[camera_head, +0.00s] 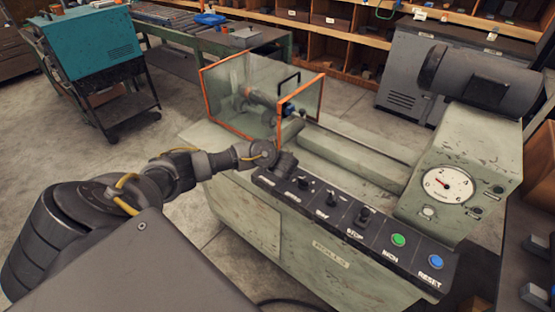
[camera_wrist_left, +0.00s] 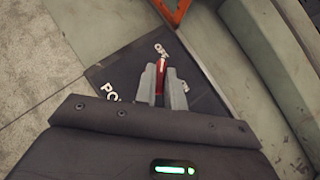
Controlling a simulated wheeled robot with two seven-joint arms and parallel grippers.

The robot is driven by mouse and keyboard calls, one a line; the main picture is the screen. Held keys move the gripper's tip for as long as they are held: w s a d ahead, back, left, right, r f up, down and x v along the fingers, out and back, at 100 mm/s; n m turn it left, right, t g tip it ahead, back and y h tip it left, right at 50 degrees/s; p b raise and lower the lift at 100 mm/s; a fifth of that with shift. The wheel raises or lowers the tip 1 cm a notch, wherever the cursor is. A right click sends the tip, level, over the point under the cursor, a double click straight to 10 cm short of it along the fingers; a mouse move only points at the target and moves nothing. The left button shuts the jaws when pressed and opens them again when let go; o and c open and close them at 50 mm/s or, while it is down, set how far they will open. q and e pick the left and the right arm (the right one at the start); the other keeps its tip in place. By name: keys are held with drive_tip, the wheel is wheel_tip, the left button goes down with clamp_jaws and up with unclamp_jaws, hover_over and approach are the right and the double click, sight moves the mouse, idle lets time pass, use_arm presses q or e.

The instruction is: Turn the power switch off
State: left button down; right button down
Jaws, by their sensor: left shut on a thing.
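The power switch is a red lever (camera_wrist_left: 161,68) on a dark panel, seen in the left wrist view. Its red end shows just beyond my fingertips, close to the white OFF lettering; part of a power label shows at the left. My left gripper (camera_wrist_left: 163,88) has its two grey fingers closed around the lever. In the head view my left gripper (camera_head: 286,163) is at the far left end of the machine's control panel (camera_head: 325,203) and hides the switch. My right gripper is not in view.
The green-grey machine carries a clear guard with orange edges (camera_head: 233,128) just behind my gripper. Several black knobs, a green button (camera_head: 398,240) and a blue button (camera_head: 435,261) line the panel to the right. A gauge (camera_head: 448,184) stands at the right end.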

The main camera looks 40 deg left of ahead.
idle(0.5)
use_arm(q)
drive_tip(key=c, duration=1.5)
unclamp_jaws()
drive_tip(key=shift+d+r, duration=0.1)
drive_tip(key=p+v, duration=0.5)
drive_tip(key=v, duration=0.5)
drive_tip(key=shift+s+d+r+p, duration=0.1)
drive_tip(key=shift+d+r+p, duration=0.1)
drive_tip(key=shift+p, duration=0.2)
drive_tip(key=shift+f, duration=0.1)
